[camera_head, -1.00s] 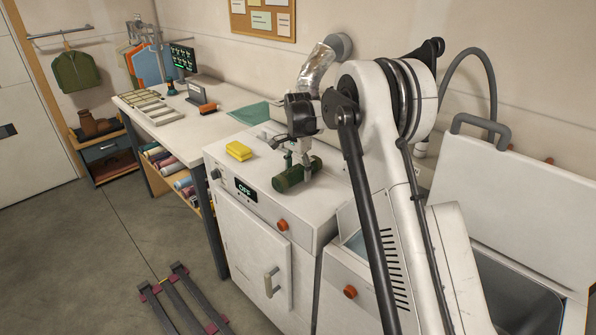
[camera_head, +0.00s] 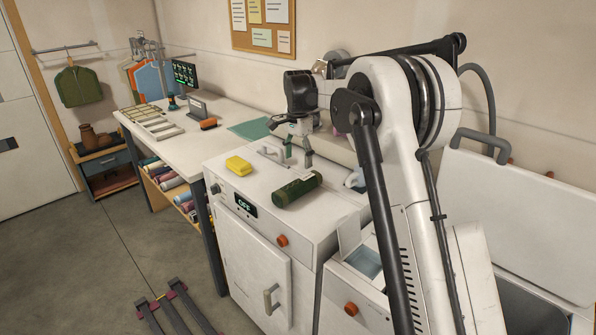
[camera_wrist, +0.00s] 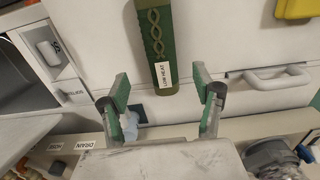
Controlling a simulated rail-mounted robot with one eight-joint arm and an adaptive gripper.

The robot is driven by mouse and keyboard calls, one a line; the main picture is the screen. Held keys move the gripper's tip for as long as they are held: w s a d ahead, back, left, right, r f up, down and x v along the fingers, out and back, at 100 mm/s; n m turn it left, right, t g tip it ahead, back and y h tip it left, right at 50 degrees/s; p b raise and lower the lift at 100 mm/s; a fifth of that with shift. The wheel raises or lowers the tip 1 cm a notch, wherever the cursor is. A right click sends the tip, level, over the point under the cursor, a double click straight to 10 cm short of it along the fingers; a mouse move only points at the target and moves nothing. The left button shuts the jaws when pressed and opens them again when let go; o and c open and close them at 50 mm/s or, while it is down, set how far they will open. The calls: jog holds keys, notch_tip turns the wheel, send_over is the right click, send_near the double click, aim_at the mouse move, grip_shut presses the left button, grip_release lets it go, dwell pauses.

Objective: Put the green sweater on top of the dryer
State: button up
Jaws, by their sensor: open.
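The green sweater (camera_head: 297,190) is a rolled green knit bundle with a cable pattern and a white "LOW HEAT" tag. It lies on its side on top of the white dryer (camera_head: 228,190), towards the right of the top. In the wrist view the sweater (camera_wrist: 157,35) lies beyond the fingertips, its tagged end towards the gap between them. My gripper (camera_head: 296,155) is open and empty, behind the sweater and apart from it. Its two green-padded fingers also show in the wrist view (camera_wrist: 163,92).
A yellow block (camera_head: 238,165) and a pale handle (camera_head: 268,152) are also on the dryer top. A worktable (camera_head: 195,145) stands to the left. A green garment (camera_head: 78,86) hangs at far left. A dark rack (camera_head: 175,308) lies on the floor in front.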

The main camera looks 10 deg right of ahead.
jog(key=s+r+n+t, duration=0.25)
jog(key=s+r, duration=0.45)
jog(key=s, duration=0.4)
jog(key=s+r+n+t, duration=0.1)
jog(key=s+r+n, duration=0.2)
jog(key=s+r, duration=0.6)
jog(key=s+f+n+t, duration=0.1)
jog(key=s+f+n, duration=0.1)
jog(key=s, duration=0.7)
jog(key=s+f+n+t, duration=0.1)
jog(key=s+f+n, duration=0.1)
jog(key=s+f, duration=0.3)
jog(key=s+f+n+t, duration=0.1)
jog(key=s+f, duration=0.3)
jog(key=s, duration=0.9)
jog(key=shift+s+n+t, duration=0.2)
jog(key=shift+n+t, duration=0.15)
jog(key=shift+n, duration=0.2)
jog(key=shift+a+f, duration=0.1)
jog(key=shift+f, duration=0.05)
notch_tip(320, 180, down, 5)
jog(key=b, duration=0.5)
